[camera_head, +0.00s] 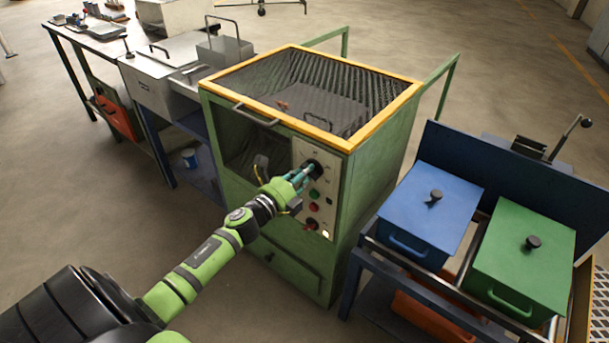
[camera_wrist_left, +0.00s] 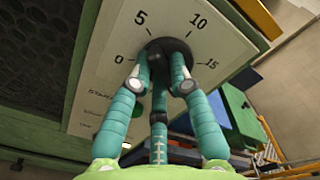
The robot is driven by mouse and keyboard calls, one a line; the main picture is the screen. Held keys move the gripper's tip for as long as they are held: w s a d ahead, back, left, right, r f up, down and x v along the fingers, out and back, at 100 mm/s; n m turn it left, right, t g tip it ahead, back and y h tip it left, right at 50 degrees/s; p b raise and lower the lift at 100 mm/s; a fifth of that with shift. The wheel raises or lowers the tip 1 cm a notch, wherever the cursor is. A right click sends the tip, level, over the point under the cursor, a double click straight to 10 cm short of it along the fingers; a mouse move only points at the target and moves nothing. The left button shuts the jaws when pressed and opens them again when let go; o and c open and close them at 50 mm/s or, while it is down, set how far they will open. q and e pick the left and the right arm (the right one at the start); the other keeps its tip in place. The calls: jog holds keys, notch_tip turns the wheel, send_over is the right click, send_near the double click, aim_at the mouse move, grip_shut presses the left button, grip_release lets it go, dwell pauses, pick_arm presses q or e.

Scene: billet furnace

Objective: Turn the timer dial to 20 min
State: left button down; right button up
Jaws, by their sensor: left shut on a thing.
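The timer dial (camera_head: 314,167) is a black round knob at the top of the pale control panel (camera_head: 329,205) on the green furnace's front. In the left wrist view the dial (camera_wrist_left: 168,47) has the numbers 0, 5, 10 and 15 around it. My left gripper (camera_head: 305,174) is at the panel with its teal fingers closed around the dial; it also shows in the left wrist view (camera_wrist_left: 165,72). The fingers cover much of the dial, and I cannot tell where it points. No 20 mark is readable. My right gripper is not in view.
Below the dial are a green button (camera_head: 314,194), a red button (camera_head: 314,207) and another dark knob (camera_head: 311,224). The furnace has a yellow-rimmed mesh top (camera_head: 374,126). A blue box (camera_head: 432,210) and a green box (camera_head: 527,258) stand right; a workbench stands left.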

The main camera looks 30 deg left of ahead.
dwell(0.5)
pick_arm(q)
jog(key=c, duration=1.1)
grip_release()
jog(key=shift+c, duration=0.2)
jog(key=shift+s, duration=0.1)
jog(key=s, duration=1.1)
jog(key=shift+s+a, duration=0.4)
jog(key=shift+a, duration=0.05)
